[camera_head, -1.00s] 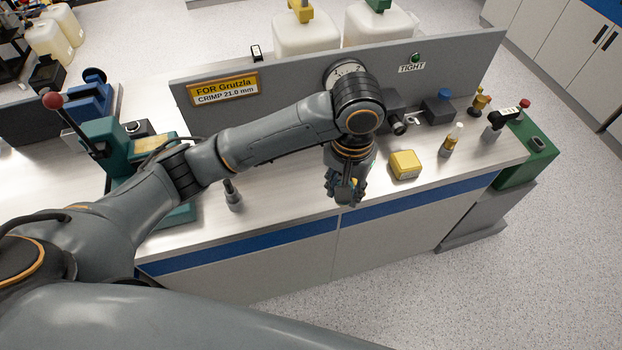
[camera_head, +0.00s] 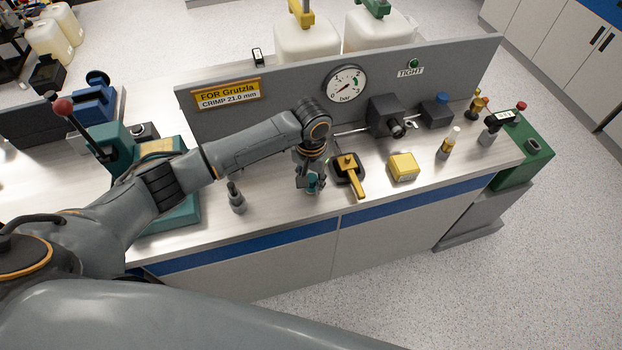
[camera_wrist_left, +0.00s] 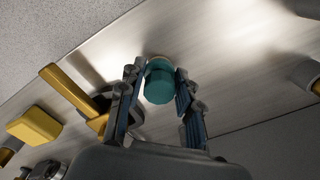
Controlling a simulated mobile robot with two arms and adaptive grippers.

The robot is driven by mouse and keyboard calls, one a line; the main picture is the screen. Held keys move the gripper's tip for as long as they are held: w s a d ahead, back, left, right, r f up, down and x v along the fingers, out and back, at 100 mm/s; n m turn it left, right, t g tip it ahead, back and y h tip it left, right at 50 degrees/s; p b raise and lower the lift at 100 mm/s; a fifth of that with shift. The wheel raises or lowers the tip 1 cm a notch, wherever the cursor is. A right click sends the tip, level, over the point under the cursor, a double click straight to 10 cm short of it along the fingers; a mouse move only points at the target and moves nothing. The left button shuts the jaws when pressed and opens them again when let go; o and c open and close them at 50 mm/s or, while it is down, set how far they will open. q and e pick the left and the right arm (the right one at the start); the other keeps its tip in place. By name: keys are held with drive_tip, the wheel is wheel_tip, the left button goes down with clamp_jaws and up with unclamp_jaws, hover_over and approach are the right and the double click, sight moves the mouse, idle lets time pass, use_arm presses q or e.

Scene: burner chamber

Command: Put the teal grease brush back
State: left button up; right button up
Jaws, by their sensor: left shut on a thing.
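My left gripper (camera_head: 312,186) is over the bench top, left of a yellow-handled black device. It is shut on a teal round thing, which I take for the teal grease brush (camera_wrist_left: 159,84). In the left wrist view its teal end sits between the two fingers (camera_wrist_left: 156,88). In the head view only a little teal shows at the fingertips, and the rest is hidden. I cannot tell whether it touches the bench. My right gripper is not in view.
The yellow-handled device (camera_head: 352,178) stands close to the right of the gripper, with a yellow block (camera_head: 403,166) beyond. A dark upright tool (camera_head: 236,198) stands to the left. A grey panel with a gauge (camera_head: 345,84) runs behind. Bare bench (camera_head: 275,205) lies between tool and gripper.

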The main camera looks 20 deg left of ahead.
sight(311, 178)
use_arm(q)
drive_tip(key=shift+f, duration=0.15)
drive_tip(key=o, duration=1)
drive_tip(key=shift+f, duration=0.15)
drive_tip(key=shift+r, duration=0.35)
wheel_tip(311, 178, up, 12)
drive_tip(key=b, duration=0.2)
drive_tip(key=shift+f, duration=0.15)
drive_tip(key=shift+d, duration=0.1)
